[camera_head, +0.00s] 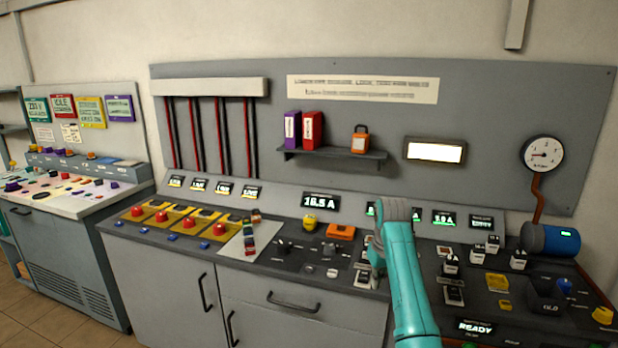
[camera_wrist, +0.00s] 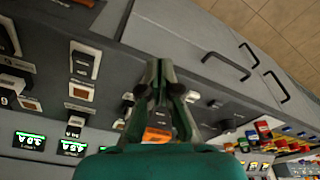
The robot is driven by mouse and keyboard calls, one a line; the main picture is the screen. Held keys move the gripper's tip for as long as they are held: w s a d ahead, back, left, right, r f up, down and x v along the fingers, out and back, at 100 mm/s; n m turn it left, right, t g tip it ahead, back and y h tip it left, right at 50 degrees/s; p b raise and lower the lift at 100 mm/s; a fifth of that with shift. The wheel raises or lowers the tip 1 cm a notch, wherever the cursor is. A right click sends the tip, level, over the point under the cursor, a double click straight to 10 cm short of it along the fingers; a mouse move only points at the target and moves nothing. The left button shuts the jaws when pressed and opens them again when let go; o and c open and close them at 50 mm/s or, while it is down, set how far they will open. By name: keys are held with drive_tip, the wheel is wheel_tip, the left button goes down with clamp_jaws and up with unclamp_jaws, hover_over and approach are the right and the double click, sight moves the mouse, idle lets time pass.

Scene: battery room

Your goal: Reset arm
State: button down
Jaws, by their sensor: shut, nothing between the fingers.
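My teal arm (camera_head: 408,285) reaches up over the control desk (camera_head: 345,224) in the head view, with a grey joint at its top. My gripper (camera_wrist: 159,66) shows in the wrist view, its two dark fingers together and nothing between them. It is above the desk, near its front edge, with an orange block (camera_wrist: 157,134) partly hidden behind the fingers. In the head view the fingers are mostly hidden by the arm, and I cannot tell whether they touch the desk.
Red buttons on yellow plates (camera_head: 161,216) and an orange block (camera_head: 340,231) sit left of my arm. Several switches (camera_head: 451,264), a blue cylinder (camera_head: 549,241) and a yellow knob (camera_head: 602,315) stand to its right. A shelf (camera_head: 333,156) with binders and a padlock hangs behind.

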drive_tip(key=s+f+t, duration=0.1)
drive_tip(key=s+f, duration=0.4)
drive_tip(key=f, duration=0.7)
drive_tip(key=s+f+t, duration=0.2)
drive_tip(key=s+f, duration=0.2)
drive_tip(key=f, duration=0.7)
drive_tip(key=s+f+m+t, duration=0.1)
drive_tip(key=s+f+t, duration=0.1)
drive_tip(key=s+f, duration=0.6)
drive_tip(key=s+f+t, duration=0.1)
drive_tip(key=s+f, duration=0.3)
drive_tip(key=s, duration=0.7)
drive_tip(key=s+r+m+t, duration=0.1)
drive_tip(key=s+r+t, duration=0.15)
drive_tip(key=s, duration=0.95)
drive_tip(key=s+r+t, duration=0.1)
drive_tip(key=s+r, duration=0.2)
drive_tip(key=s, duration=0.9)
drive_tip(key=s+r+t, duration=0.1)
drive_tip(key=s+r, duration=0.6)
drive_tip(key=r, duration=0.3)
drive_tip(key=s+r+t, duration=0.2)
drive_tip(key=s+r, duration=0.6)
drive_tip(key=r, duration=0.2)
drive_tip(key=shift+r, duration=0.3)
